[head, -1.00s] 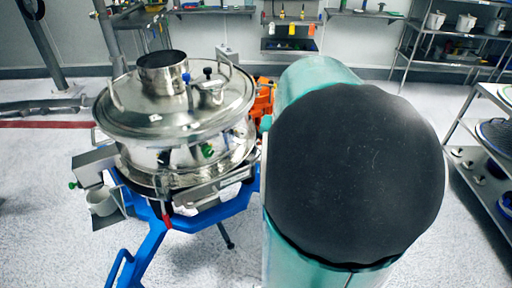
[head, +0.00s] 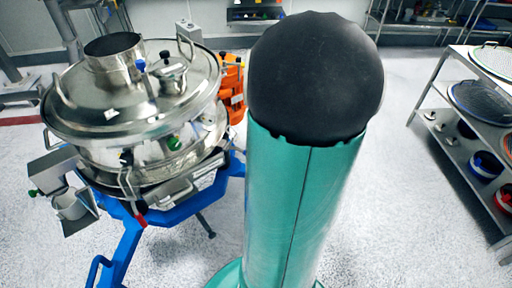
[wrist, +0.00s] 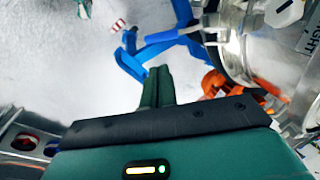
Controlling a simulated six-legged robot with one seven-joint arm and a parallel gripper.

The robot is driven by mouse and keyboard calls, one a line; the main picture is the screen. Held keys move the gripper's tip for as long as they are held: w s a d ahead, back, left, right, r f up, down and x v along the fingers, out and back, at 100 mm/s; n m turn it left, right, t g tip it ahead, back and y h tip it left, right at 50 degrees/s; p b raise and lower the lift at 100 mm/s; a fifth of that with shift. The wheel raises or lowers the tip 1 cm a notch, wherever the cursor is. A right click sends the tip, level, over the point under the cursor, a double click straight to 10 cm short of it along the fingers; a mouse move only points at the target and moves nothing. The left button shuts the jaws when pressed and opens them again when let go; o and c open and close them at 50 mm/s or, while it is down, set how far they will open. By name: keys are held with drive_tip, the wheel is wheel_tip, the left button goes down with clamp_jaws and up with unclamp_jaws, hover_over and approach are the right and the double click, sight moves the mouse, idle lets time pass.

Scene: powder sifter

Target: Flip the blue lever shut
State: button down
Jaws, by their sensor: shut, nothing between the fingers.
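The steel powder sifter (head: 130,110) stands on a blue frame at the left of the head view. A small blue knob (head: 140,65) sits on its lid beside the inlet pipe; I cannot tell whether it belongs to the blue lever. No lever is clearly readable as blue elsewhere. In the wrist view the sifter's shiny side (wrist: 236,40) fills the upper right, with a label partly reading "RIGHT". My gripper (wrist: 158,72) is shut and empty, its green fingers apart from the sifter and pointing towards the blue frame (wrist: 150,45). The head view does not show my gripper.
An orange object (head: 231,85) stands behind the sifter, and it also shows in the wrist view (wrist: 215,82). A shelf rack (head: 470,120) with sieves is at the right. My green arm covers the middle of the head view.

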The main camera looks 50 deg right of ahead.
drive_tip(key=x, duration=1.4)
drive_tip(key=shift+s+a, duration=0.1)
drive_tip(key=shift+a, duration=0.05)
drive_tip(key=shift+f, duration=0.1)
